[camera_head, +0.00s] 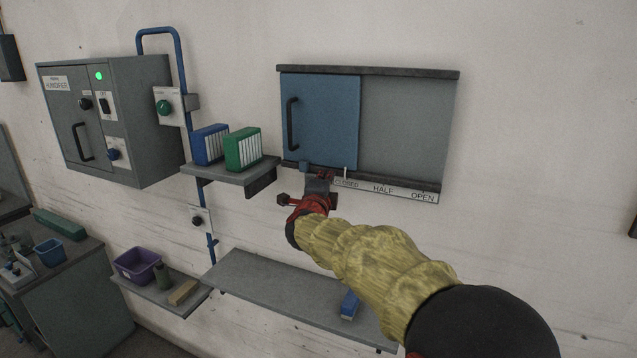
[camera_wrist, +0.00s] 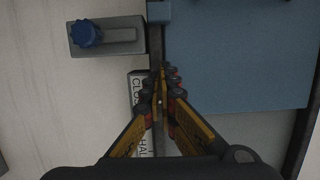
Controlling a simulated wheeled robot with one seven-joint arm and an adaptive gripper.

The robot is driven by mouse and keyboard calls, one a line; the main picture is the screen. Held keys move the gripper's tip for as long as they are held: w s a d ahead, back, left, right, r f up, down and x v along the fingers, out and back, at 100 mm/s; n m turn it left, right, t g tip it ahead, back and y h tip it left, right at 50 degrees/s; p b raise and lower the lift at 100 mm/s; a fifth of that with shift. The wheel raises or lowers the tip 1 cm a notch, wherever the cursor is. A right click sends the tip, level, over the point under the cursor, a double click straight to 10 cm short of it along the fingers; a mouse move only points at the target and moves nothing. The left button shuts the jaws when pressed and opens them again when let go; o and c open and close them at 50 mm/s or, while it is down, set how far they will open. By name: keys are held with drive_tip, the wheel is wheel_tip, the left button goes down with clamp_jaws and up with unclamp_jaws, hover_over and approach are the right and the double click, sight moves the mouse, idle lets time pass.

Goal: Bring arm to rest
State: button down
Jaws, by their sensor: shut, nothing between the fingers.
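My gripper (camera_head: 318,184) is in front of the wall, just below the lower left part of the sliding-door cabinet. My arm, in a yellow sleeve, reaches up to it from the lower right. In the wrist view my gripper's fingers (camera_wrist: 163,76) are together with nothing between them. They are over the cabinet's lower rail, beside the blue door (camera_wrist: 235,55); whether they touch it I cannot tell. In the head view the blue door (camera_head: 322,120) covers the left part of the cabinet, with a grey panel (camera_head: 408,135) at right.
A scale strip (camera_head: 400,190) reads CLOSED, HALF, OPEN. A small shelf (camera_head: 232,174) holds a blue and a green box. A grey control box (camera_head: 140,120) hangs at left. A long shelf (camera_head: 275,283) is below my arm. A blue knob (camera_wrist: 88,33) is near my fingers.

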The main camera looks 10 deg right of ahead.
drive_tip(key=b+v, duration=0.1)
drive_tip(key=v, duration=0.7)
drive_tip(key=s+a+f+n+g+y, duration=0.2)
drive_tip(key=a+f+n+g+y, duration=0.1)
drive_tip(key=a+f+n+y, duration=0.65)
drive_tip(key=s+a+f+n+g+b, duration=0.25)
drive_tip(key=s+a+f+n, duration=0.3)
drive_tip(key=s+f, duration=0.3)
drive_tip(key=s+d+f+n+g+h+b, duration=0.1)
drive_tip(key=s+d+f+b, duration=0.4)
drive_tip(key=s, duration=0.6)
drive_tip(key=s+d+f+n+g+h+b, duration=0.1)
drive_tip(key=s+d+f+n+g+b, duration=0.2)
drive_tip(key=s+d+f+b, duration=0.2)
drive_tip(key=s+d+f+n+g+h+b, duration=0.1)
drive_tip(key=s+d+f, duration=0.6)
drive_tip(key=s, duration=1)
drive_tip(key=d+n+g+b, duration=0.1)
drive_tip(key=d+n+b, duration=0.1)
drive_tip(key=b, duration=0.1)
drive_tip(key=shift+d+f+b, duration=0.35)
drive_tip(key=shift+d+b, duration=0.05)
